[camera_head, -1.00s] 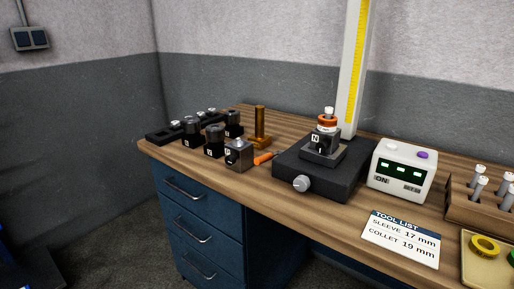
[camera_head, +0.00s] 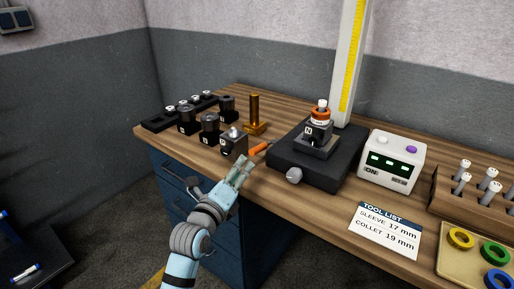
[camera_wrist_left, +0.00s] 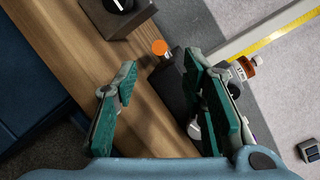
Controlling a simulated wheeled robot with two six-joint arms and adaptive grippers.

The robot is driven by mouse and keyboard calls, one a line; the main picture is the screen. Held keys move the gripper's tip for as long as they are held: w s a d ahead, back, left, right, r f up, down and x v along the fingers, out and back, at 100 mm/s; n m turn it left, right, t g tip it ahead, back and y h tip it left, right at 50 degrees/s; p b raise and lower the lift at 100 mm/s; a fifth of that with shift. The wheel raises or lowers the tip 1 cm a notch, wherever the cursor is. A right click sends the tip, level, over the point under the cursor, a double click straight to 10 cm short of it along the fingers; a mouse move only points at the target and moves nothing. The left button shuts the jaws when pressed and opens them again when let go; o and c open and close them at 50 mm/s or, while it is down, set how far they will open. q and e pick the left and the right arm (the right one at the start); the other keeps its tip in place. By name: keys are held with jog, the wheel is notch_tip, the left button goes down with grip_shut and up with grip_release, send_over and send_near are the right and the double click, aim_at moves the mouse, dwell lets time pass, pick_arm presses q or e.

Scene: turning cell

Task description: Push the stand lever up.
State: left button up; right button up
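The stand lever (camera_head: 259,148) has an orange grip and sticks out from the left side of the black stand (camera_head: 322,165), low over the table. Its round orange end (camera_wrist_left: 159,47) shows in the left wrist view, beyond and between my fingertips. My left gripper (camera_head: 241,166) is just in front of the lever, at the table's front edge. In the left wrist view its green-padded fingers (camera_wrist_left: 160,64) are apart with nothing between them. I see no contact with the lever. A holder marked N with an orange ring (camera_head: 320,130) sits on the stand. My right gripper is out of view.
Several dark tool blocks (camera_head: 210,124) stand left of the lever, with a grey block (camera_head: 233,143) close by. A brass post (camera_head: 255,112) is behind. A silver knob (camera_head: 294,175) projects from the stand's front. A white display box (camera_head: 391,164) stands right.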

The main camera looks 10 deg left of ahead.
aim_at(256, 147)
pick_arm(q)
jog(key=w+b, duration=0.1)
jog(key=w, duration=0.3)
jog(key=w+d, duration=0.1)
jog(key=w, duration=0.3)
jog(key=w+b, duration=0.1)
jog(key=w, duration=0.4)
jog(key=shift+d+f+b, duration=0.1)
jog(key=shift+d+b, duration=0.2)
jog(key=shift+d, duration=0.05)
jog(key=shift+s, duration=0.1)
grip_shut()
